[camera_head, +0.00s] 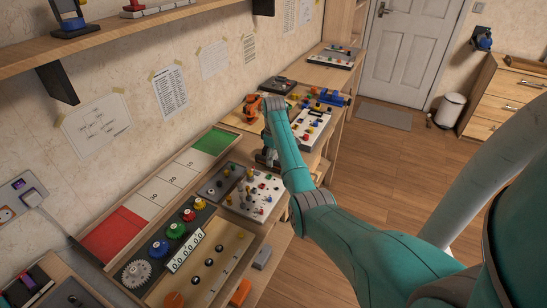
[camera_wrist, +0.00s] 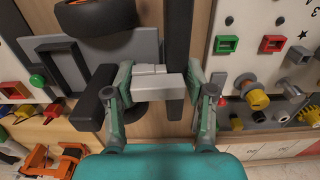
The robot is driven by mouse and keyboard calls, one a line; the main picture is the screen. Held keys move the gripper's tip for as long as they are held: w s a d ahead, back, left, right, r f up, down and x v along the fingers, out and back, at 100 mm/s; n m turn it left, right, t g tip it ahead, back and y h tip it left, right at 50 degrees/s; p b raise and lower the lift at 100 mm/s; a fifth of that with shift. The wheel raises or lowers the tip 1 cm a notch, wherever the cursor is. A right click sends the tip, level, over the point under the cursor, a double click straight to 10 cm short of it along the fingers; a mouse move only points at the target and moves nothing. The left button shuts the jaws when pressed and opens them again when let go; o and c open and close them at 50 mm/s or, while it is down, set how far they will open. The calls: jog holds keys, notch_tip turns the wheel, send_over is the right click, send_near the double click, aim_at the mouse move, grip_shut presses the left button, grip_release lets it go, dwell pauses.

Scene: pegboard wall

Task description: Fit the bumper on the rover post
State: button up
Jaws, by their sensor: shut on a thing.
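In the wrist view my gripper (camera_wrist: 164,88) is shut on a pale grey block (camera_wrist: 158,70), gripped across its width between both fingers. I take this block for the bumper. A grey plate (camera_wrist: 118,48) and a dark upright bar (camera_wrist: 180,45) lie just beyond it. A black wheel-like ring with orange inside (camera_wrist: 95,16) is at the top edge. A dark block (camera_wrist: 93,98) is left of the left finger. I cannot make out the rover post or whether the block touches anything. In the head view my gripper (camera_head: 267,157) is small and partly hidden by my arm.
In the wrist view a white board (camera_wrist: 265,25) with coloured sockets, pegs and a yellow knob (camera_wrist: 259,100) stands close on the right. An orange tool (camera_wrist: 68,158) is lower left. The head view shows a crowded bench along the wall; the floor (camera_head: 400,150) right of it is clear.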

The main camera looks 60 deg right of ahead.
jog(key=shift+s+a+f, duration=0.2)
jog(key=shift+s+f, duration=0.05)
jog(key=shift+f, duration=0.45)
jog(key=o, duration=1.4)
jog(key=shift+o, duration=0.2)
jog(key=shift+d+r, duration=0.1)
jog(key=shift+s+d, duration=0.1)
jog(key=shift+d, duration=0.05)
jog(key=shift+c, duration=0.7)
jog(key=shift+r, duration=0.1)
jog(key=shift+d+r, duration=0.1)
jog(key=shift+r, duration=0.35)
jog(key=shift+o, duration=0.8)
jog(key=shift+r, duration=0.6)
jog(key=shift+w+r, duration=0.15)
jog(key=shift+r, duration=1.1)
jog(key=shift+w+r, duration=0.1)
jog(key=shift+r, duration=1.15)
